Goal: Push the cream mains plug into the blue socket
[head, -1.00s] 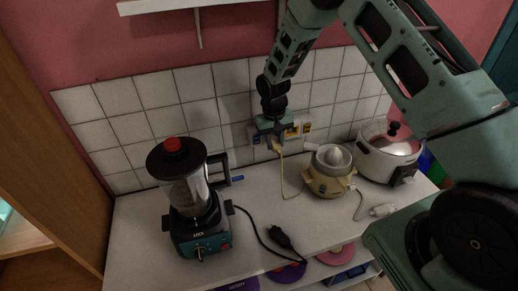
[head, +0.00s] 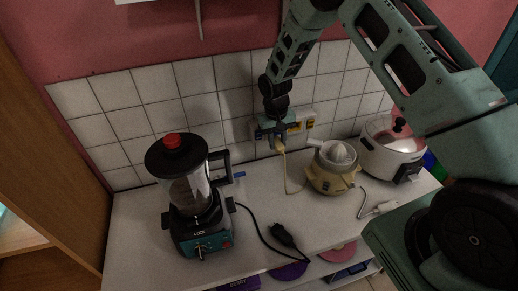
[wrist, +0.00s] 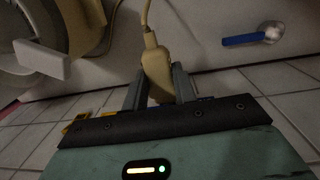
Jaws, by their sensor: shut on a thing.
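The cream mains plug (wrist: 157,70) is gripped between the two fingers of my gripper (wrist: 158,82) in the wrist view, with its cream cord leading away. In the head view my gripper (head: 277,133) is at the tiled wall, and the plug (head: 280,146) shows just below it. A socket strip (head: 301,121) with yellow and blue parts is on the wall behind my gripper. A blue socket (head: 310,124) shows at its right end. My gripper hides the strip's left part. The plug's pins are hidden, so I cannot tell whether they touch a socket.
A cream citrus juicer (head: 332,172) stands right of the cord, with a white rice cooker (head: 388,155) beyond. A blender (head: 190,200) stands at left. A black plug (head: 282,234) lies on the counter (head: 150,235). A blue-handled object (wrist: 243,39) lies near the wall.

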